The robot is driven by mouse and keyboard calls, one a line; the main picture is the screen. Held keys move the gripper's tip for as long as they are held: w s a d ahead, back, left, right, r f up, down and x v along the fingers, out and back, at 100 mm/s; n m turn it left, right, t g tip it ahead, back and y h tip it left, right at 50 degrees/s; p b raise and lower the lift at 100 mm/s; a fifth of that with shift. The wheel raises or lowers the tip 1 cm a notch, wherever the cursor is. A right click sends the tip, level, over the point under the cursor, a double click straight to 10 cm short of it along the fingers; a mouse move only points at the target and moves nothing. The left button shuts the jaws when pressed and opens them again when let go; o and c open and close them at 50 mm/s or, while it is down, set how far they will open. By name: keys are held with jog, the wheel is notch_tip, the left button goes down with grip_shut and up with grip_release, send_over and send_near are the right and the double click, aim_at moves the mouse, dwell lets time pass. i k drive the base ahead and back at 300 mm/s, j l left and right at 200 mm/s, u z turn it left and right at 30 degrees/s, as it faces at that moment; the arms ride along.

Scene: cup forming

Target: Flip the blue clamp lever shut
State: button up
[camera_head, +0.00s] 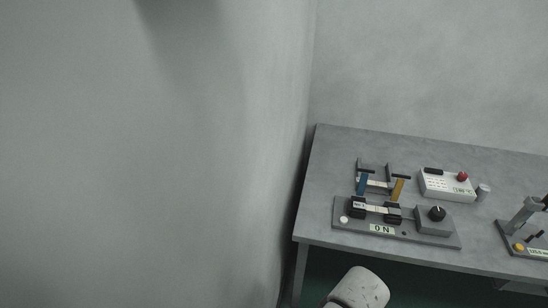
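The blue clamp lever (362,184) stands upright at the left of a grey fixture (346,222) on the table. A yellow lever (398,189) stands to its right, leaning slightly. Dark clamp blocks with a pale strip between them sit at the levers' bases. An "ON" label (382,229) is on the fixture's front. My gripper is not in view. A white rounded part of my arm shows at the bottom edge, in front of the table and apart from the fixture.
The grey table (335,146) stands close to a wall at its left. A black knob (437,213) is at the fixture's right. A white box with a red button (462,176) and a small grey cylinder (483,191) are behind. Another device (519,230) stands at the right edge.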

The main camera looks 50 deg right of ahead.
aim_at(361, 187)
jog(key=z, duration=1.35)
